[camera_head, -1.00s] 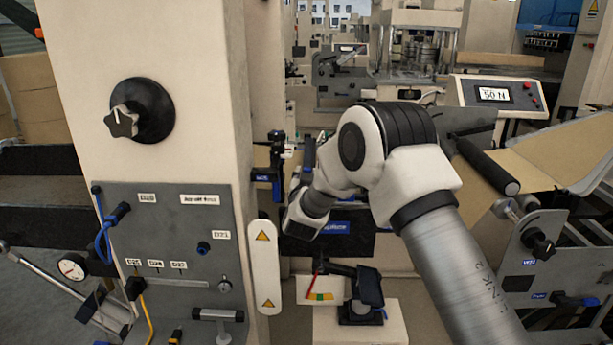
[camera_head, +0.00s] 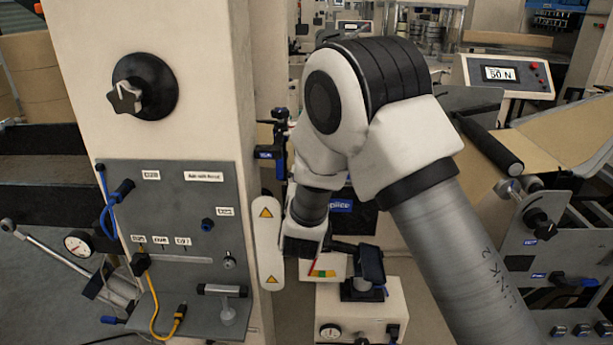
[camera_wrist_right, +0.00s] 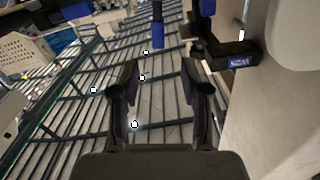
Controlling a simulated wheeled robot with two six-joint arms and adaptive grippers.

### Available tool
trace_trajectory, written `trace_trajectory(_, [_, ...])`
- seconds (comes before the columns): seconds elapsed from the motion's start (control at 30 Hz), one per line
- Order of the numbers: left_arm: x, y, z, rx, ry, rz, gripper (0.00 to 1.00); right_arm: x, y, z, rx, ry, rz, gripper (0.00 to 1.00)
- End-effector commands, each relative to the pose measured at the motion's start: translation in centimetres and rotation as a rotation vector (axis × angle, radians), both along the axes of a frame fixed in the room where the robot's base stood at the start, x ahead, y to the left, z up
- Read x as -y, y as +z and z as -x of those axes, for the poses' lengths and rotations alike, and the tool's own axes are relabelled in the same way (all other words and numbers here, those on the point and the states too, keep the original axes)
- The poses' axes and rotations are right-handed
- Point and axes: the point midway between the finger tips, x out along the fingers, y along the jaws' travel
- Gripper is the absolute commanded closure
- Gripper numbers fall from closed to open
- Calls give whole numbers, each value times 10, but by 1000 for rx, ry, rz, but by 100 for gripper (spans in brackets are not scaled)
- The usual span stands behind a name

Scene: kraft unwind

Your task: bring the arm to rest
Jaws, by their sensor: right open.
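My right arm (camera_head: 440,215) comes in from the lower right in the head view, bends at a raised elbow and drops to its wrist (camera_head: 308,205) beside the beige column. Its fingers cannot be made out there. In the right wrist view my right gripper (camera_wrist_right: 158,85) is open, with its two dark fingers apart and nothing between them. A slatted grey surface lies beyond the fingers. My left gripper is not in view.
The beige column (camera_head: 150,40) with a black knob (camera_head: 145,85) and a grey panel (camera_head: 190,260) stands left of the arm. A white guard with yellow triangles (camera_head: 269,243) is close beside the wrist. A display reading 50 N (camera_head: 505,73) stands at right.

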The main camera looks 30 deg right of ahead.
Motion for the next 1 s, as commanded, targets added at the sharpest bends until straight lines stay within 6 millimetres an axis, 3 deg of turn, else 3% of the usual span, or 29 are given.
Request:
trace_trajectory(0.47, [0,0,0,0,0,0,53,0,-1,1,-1,-1,-1,54])
trace_trajectory(0.57, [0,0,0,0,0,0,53,0,-21,2,-35,-1,-1,54])
trace_trajectory(0.67, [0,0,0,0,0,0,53,4,-75,11,-128,-9,-8,54])
trace_trajectory(0.77, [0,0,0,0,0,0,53,6,-154,41,-294,5,-13,54])
trace_trajectory(0.8, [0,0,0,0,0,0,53,5,-188,58,-375,25,-21,54])
trace_trajectory(0.87, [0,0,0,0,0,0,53,0,-235,86,-504,64,-37,54])
trace_trajectory(1.0, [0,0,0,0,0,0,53,-18,-329,172,-821,169,-103,54])
